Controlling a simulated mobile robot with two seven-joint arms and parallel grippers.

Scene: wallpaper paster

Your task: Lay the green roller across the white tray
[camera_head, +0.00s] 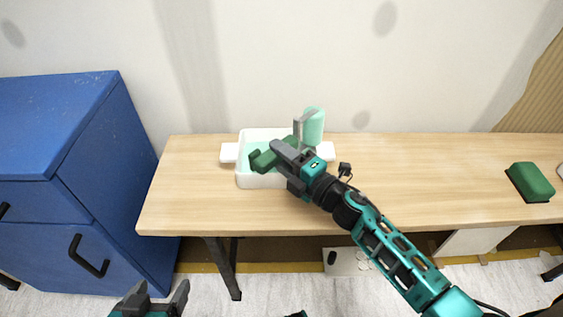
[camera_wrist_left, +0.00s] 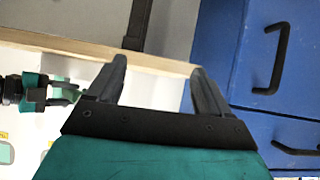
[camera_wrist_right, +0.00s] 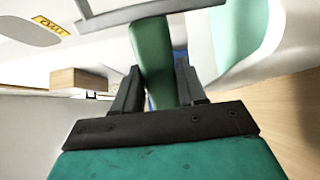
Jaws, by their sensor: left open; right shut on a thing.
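The white tray (camera_head: 243,175) stands on the table, with pale green inside and side tabs; part of it also shows in the right wrist view (camera_wrist_right: 275,35). The green roller has a pale green sleeve (camera_head: 314,127), standing upright at the tray's right back, a grey metal frame (camera_head: 298,128) and a dark green handle (camera_head: 262,160). My right gripper (camera_head: 283,150) is shut on the handle (camera_wrist_right: 151,50) over the tray. Whether the roller touches the tray is unclear. My left gripper (camera_head: 150,298) is open and empty, low in front of the table; its fingers show in the left wrist view (camera_wrist_left: 160,75).
The wooden table (camera_head: 420,175) is mostly clear right of the tray. A green block with a dark base (camera_head: 531,182) lies at the right. A blue cabinet (camera_head: 60,150) stands left of the table. The wall (camera_head: 260,60) is close behind.

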